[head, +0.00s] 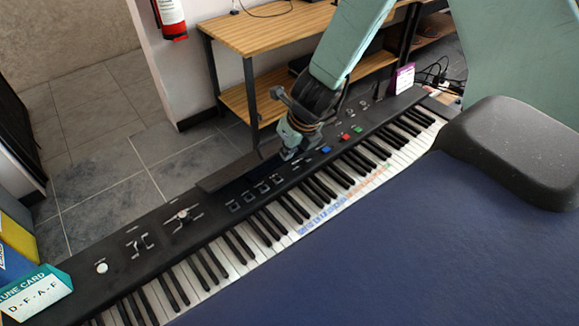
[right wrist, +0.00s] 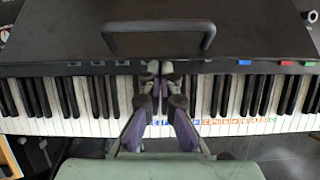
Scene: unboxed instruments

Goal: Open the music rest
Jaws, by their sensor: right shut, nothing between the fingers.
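A long black keyboard (head: 128,242) runs diagonally across the head view. A dark flat panel, which looks like the music rest (head: 228,173), lies low along its rear edge near the middle. In the right wrist view a black U-shaped bar (right wrist: 158,24) stands out on the dark top surface; I cannot tell whether it belongs to the rest. My right gripper (head: 289,153) is shut and empty, pointing down over the control panel. In the right wrist view its fingertips (right wrist: 160,68) are below the bar, apart from it in the picture. Contact with the panel is unclear. My left gripper is not in view.
A wooden shelf table (head: 265,28) stands behind the keyboard. A blue padded surface (head: 400,250) and a dark grey cushion (head: 515,145) are in front. A tune card (head: 35,292) stands at the left end. Open tiled floor (head: 100,185) lies at back left.

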